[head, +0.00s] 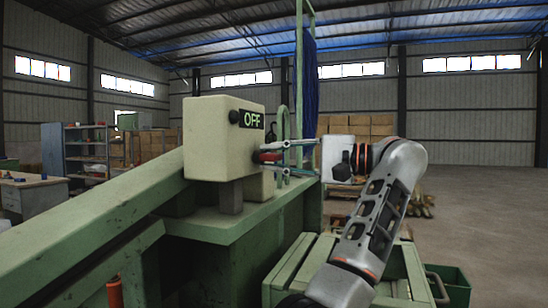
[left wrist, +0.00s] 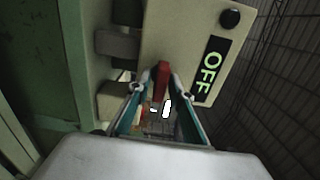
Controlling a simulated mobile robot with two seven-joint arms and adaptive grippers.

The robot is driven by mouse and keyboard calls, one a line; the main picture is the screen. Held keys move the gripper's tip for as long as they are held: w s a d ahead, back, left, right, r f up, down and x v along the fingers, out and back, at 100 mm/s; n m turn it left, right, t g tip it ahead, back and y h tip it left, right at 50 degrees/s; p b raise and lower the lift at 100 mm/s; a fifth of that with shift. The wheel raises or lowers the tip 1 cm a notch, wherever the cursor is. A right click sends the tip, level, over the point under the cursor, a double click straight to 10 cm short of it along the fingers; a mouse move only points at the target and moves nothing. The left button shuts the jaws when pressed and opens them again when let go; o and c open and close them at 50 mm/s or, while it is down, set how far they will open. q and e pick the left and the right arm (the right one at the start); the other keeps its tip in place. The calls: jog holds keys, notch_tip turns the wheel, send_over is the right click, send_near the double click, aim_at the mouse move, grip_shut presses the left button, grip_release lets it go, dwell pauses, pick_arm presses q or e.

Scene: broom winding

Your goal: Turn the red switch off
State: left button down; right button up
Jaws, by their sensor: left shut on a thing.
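The red switch (head: 268,156) is on the side of a cream control box (head: 212,135). A display (head: 250,119) on the same face reads OFF in green, and the display shows in the left wrist view too (left wrist: 213,73). My left gripper (head: 272,157) reaches the box from the right and is shut on the red switch. My right gripper is in neither view.
A black knob (head: 234,117) sits on the box. The box stands on a green machine (head: 225,225) with a sloping beam at left. A green slatted crate (head: 300,262) is below my arm. Shelves (head: 86,145) and cartons stand behind; open floor lies at right.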

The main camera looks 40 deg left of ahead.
pick_arm(q)
jog(key=c, duration=2.1)
grip_release()
jog(key=shift+v, duration=3.75)
